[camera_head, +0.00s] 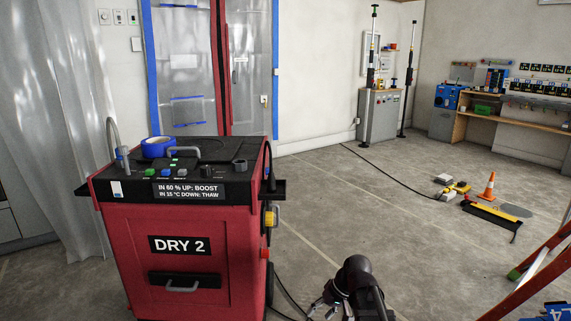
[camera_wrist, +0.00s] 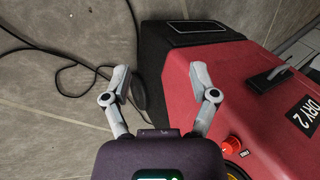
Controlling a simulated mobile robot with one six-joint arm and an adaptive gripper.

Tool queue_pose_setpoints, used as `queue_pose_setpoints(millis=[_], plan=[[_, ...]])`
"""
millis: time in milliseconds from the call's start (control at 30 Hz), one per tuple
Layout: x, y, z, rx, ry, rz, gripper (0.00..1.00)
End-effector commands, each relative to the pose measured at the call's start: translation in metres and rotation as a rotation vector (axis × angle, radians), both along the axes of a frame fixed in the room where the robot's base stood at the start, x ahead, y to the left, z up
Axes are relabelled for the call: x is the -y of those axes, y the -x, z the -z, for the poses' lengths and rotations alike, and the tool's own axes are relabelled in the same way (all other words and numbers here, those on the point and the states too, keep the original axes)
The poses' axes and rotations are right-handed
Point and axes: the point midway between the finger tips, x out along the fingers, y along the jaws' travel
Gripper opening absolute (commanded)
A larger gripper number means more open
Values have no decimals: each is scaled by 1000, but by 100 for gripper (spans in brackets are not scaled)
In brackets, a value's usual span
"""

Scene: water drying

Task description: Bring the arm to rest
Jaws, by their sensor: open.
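My gripper (camera_head: 328,300) shows at the bottom of the head view, low and to the right of the red DRY 2 machine (camera_head: 182,280). In the wrist view my gripper (camera_wrist: 160,85) has its two grey fingers spread apart, with nothing between them. The red machine (camera_wrist: 215,80) fills the right side of the wrist view, with its black corner part behind the fingertips. A red knob (camera_wrist: 232,145) sits low on its side. My arm's dark wrist part is in view; most of the arm is out of frame.
A black cable (camera_wrist: 75,62) loops on the concrete floor (camera_wrist: 50,120). An orange ladder (camera_head: 530,275) stands at the lower right. The floor between is mostly clear.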

Motion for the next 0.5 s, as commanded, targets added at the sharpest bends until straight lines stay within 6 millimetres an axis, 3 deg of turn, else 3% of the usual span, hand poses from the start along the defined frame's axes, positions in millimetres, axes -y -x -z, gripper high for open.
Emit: queue_pose_setpoints(millis=[33, 100, 500], plan=[[6, 17, -6, -11, 62, 23, 76], [17, 29, -7, -24, 143, 55, 76], [58, 71, -16, -45, 427, 177, 76]])
